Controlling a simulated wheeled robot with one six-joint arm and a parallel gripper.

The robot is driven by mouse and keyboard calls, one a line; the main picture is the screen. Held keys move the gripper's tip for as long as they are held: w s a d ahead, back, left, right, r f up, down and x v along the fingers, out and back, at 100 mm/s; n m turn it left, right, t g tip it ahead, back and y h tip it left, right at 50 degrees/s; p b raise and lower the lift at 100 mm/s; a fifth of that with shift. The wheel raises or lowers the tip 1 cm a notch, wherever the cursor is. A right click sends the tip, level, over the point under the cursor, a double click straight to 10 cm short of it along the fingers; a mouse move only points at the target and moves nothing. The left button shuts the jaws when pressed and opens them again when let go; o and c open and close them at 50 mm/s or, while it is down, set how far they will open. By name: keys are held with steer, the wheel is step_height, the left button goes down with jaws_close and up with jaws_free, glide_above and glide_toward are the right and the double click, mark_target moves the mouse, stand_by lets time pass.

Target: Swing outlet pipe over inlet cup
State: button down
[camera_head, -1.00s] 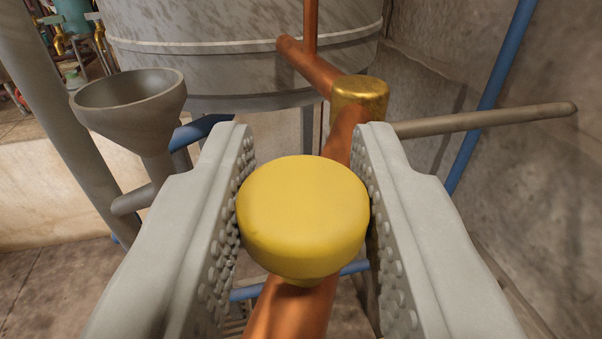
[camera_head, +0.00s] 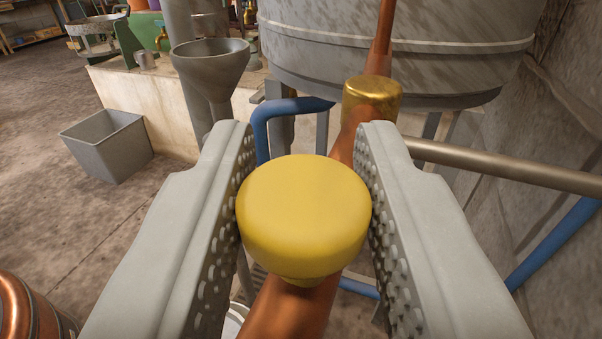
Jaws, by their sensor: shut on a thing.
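My gripper (camera_head: 305,215) is shut on a yellow round knob (camera_head: 303,205), with a studded pad against each side of it. The knob sits on the copper outlet pipe (camera_head: 290,318), which runs from the bottom of the view up to a brass collar (camera_head: 372,98). The pipe's outlet end is out of view. A grey funnel-shaped cup (camera_head: 210,70), which looks like the inlet cup, stands upright to the upper left, apart from the pipe and my gripper.
A large grey tank (camera_head: 400,55) stands behind the collar. A grey bar (camera_head: 510,168) and blue pipes (camera_head: 275,112) run nearby. A grey bin (camera_head: 108,143) stands on the floor at left. A copper vessel (camera_head: 30,315) shows at bottom left. A concrete wall (camera_head: 575,90) is at right.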

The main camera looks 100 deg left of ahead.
steer(key=shift+w+d+r, duration=0.1)
steer(key=shift+w+r, duration=0.1)
steer(key=shift+w, duration=0.2)
steer(key=c, duration=1.2)
jaws_free()
steer(key=shift+w, duration=0.1)
steer(key=shift+o, duration=0.4)
steer(key=shift+d+f, duration=0.1)
steer(key=shift+d, duration=0.05)
steer(key=shift+f, duration=0.1)
steer(key=shift+s, duration=0.25)
